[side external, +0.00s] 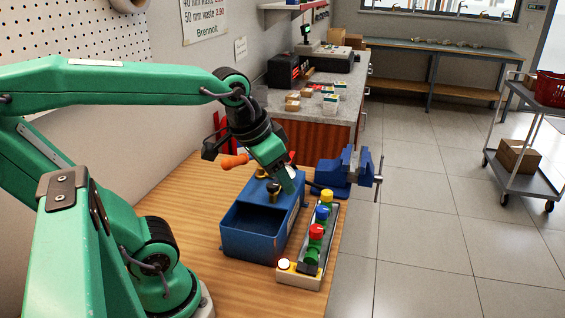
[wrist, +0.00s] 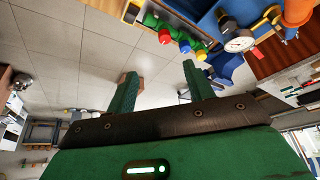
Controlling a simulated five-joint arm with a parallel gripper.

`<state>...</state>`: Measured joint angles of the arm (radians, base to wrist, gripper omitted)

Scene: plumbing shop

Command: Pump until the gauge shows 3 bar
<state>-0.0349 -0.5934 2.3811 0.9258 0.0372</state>
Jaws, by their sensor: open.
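The blue pump tank (side external: 248,240) stands on the wooden bench, its open top facing up. Its orange handle (side external: 235,162) sticks out to the left above the tank's far end. The handle also shows at the top right of the wrist view (wrist: 297,12). The round white gauge (wrist: 239,44) is in the wrist view beside brass fittings; its needle is too small to read. In the side view the gauge is mostly hidden by my gripper. My gripper (wrist: 159,72) is open and empty, its fingers apart. In the side view it is above the tank's far end, right of the handle.
A rail with yellow, blue, red and green caps (side external: 317,232) and a box with a white button (side external: 284,265) stand right of the tank. A blue vise (side external: 345,170) sits at the bench's far right corner. Bare bench (side external: 180,195) lies left of the tank.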

